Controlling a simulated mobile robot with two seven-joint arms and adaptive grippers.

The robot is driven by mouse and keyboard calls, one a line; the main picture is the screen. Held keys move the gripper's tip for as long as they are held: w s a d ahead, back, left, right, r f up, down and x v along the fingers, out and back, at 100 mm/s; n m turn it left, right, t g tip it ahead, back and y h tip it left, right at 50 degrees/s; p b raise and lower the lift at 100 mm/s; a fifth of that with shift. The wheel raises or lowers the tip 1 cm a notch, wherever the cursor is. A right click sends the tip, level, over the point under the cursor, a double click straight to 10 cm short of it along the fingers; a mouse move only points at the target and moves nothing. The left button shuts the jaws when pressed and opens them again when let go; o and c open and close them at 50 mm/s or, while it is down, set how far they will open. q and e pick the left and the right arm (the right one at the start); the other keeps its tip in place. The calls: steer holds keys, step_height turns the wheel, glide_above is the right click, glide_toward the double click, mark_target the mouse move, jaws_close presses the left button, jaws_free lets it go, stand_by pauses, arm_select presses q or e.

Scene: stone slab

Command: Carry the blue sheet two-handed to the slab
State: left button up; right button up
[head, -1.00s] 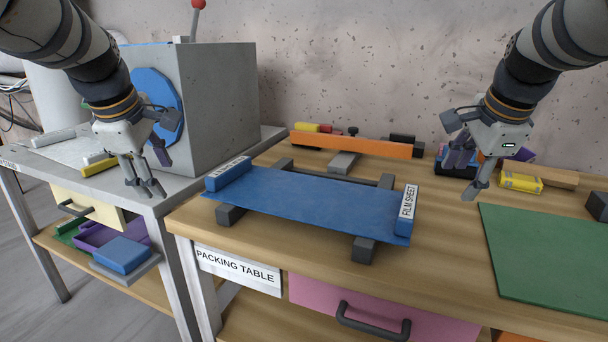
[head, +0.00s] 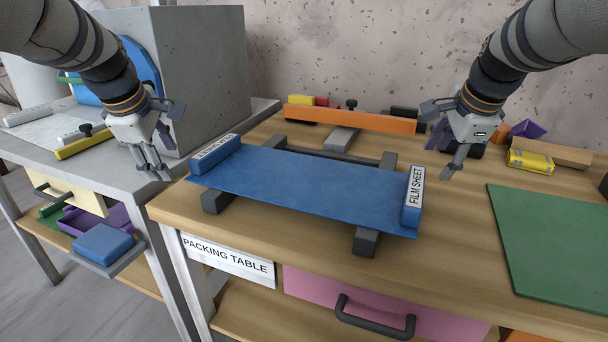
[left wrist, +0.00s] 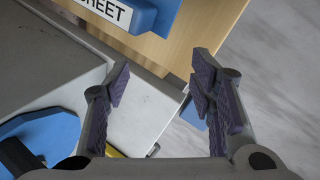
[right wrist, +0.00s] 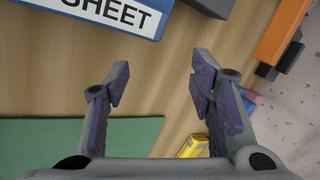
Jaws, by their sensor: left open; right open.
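The blue sheet (head: 310,187) lies flat across dark supports on the packing table, with a raised blue bar at each end. Its left bar (head: 215,154) and right bar (head: 413,197) carry white labels; the right one reads FILM SHEET. My left gripper (head: 158,170) is open and empty, just left of the left bar, over the gap between the tables. In the left wrist view the labelled bar (left wrist: 150,14) is beyond the fingertips. My right gripper (head: 448,165) is open and empty, right of the right bar; that bar also shows in the right wrist view (right wrist: 150,22). No slab is clearly identifiable.
A green mat (head: 555,240) covers the table's right side. An orange bar (head: 350,119) and a yellow box (head: 530,162) lie behind. A grey machine (head: 205,75) stands on the grey table at left. A pink drawer (head: 390,312) is below.

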mark_target(189, 177)
arm_select(q)
steer(key=x, duration=0.6)
steer(key=shift+w+f, duration=0.2)
steer(key=shift+f, duration=0.1)
arm_select(e)
steer(key=x, duration=0.6)
steer(key=shift+w+f, duration=0.2)
steer(key=shift+f, duration=0.1)
arm_select(q)
steer(key=shift+w+d+f, duration=0.15)
steer(key=shift+f, duration=0.1)
arm_select(e)
steer(key=shift+w+a+f, duration=0.15)
steer(key=shift+f, duration=0.1)
arm_select(q)
steer(key=shift+d, duration=0.4)
arm_select(e)
steer(key=shift+a, duration=0.4)
arm_select(q)
steer(key=shift+d+r, duration=0.1)
steer(key=shift+d, duration=0.1)
arm_select(e)
steer(key=shift+a+r, duration=0.1)
steer(key=shift+a, duration=0.1)
arm_select(q)
steer(key=shift+d, duration=0.55)
arm_select(e)
steer(key=shift+a, duration=0.5)
